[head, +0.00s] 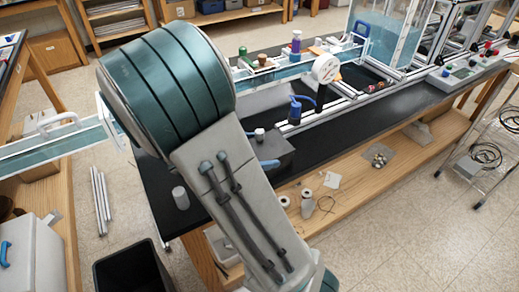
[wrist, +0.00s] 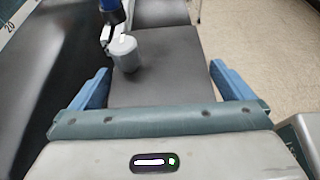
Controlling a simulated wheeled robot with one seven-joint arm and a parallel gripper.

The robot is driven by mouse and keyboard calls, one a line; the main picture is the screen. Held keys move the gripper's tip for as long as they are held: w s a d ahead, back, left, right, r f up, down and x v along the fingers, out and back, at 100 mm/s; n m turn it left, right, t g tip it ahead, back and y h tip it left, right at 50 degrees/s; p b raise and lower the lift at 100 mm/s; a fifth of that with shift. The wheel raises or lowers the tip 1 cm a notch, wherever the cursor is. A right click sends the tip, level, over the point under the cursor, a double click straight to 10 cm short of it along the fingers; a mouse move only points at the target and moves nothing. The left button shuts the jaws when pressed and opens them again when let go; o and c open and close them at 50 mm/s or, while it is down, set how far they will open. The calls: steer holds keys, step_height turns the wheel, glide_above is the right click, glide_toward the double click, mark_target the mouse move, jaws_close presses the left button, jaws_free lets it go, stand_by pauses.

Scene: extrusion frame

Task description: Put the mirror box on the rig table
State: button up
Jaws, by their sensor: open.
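A dark grey box (head: 278,150), which I take to be the mirror box, is at the black top of the rig table (head: 385,118), partly hidden behind my arm. A small grey cylinder shows at its top. In the wrist view the box's flat dark face (wrist: 165,65) fills the space between my fingers, with the grey cylinder (wrist: 124,54) at its left. My gripper (wrist: 160,88) is open, one blue finger on each side of the box. One blue fingertip also shows beside the box in the head view. I cannot tell whether the fingers touch it.
A blue clamp (head: 295,108) and a white round dial (head: 326,68) stand just behind the box, before the long glass channel and metal frame. A black bin (head: 134,272) is on the floor.

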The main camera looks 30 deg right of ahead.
steer(key=v, duration=1)
steer(key=s+a+r+m+t+y, duration=0.2)
steer(key=s+m+y, duration=1)
steer(key=m, duration=0.6)
steer(key=shift+m+t+y, duration=0.3)
steer(key=shift+y, duration=0.4)
steer(key=shift+a+r, duration=0.1)
